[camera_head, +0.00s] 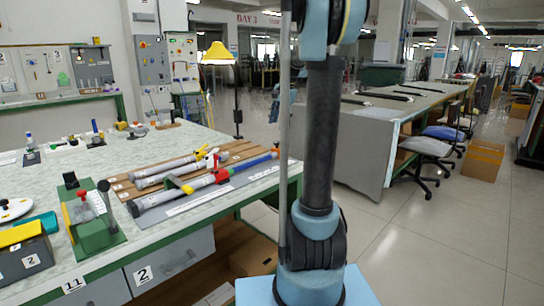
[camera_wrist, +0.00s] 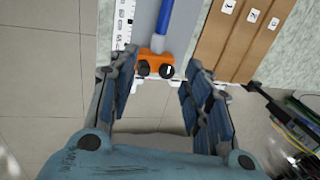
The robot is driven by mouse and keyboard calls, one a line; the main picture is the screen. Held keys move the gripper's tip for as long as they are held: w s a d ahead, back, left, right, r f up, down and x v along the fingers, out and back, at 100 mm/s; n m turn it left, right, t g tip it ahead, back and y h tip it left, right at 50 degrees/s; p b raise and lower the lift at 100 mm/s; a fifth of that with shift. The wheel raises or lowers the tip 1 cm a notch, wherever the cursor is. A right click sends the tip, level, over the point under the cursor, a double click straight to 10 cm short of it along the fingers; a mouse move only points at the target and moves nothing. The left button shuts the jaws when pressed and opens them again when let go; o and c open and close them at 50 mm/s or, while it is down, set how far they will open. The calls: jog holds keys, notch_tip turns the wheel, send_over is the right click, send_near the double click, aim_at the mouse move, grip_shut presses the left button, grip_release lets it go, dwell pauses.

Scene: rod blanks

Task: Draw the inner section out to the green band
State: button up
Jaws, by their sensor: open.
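A telescoping tube lies on a grey mat (camera_head: 205,201) on the bench in the head view. Its thick grey outer section (camera_head: 155,199) leads to a red-and-grey collar (camera_head: 221,176), then a thinner blue inner section (camera_head: 255,162). In the wrist view the blue section (camera_wrist: 165,17) runs down to an orange end block (camera_wrist: 154,57) with two dark round knobs. My gripper (camera_wrist: 160,68) is open, its fingers on either side of the orange block, with visible gaps. I cannot make out a green band on the blue section. My gripper does not show in the head view.
Other grey tubes (camera_head: 165,168) lie on a slatted wooden board (camera_head: 122,188) beside the mat. A white ruler strip (camera_wrist: 122,22) runs along the mat. A green fixture (camera_head: 92,222) stands left. Dark cables (camera_wrist: 290,125) lie right in the wrist view. Open floor lies beyond the bench edge.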

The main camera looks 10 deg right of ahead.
aim_at(272, 154)
jog(key=x, duration=1.7)
jog(key=shift+f, duration=0.2)
jog(key=shift+c, duration=0.6)
grip_shut()
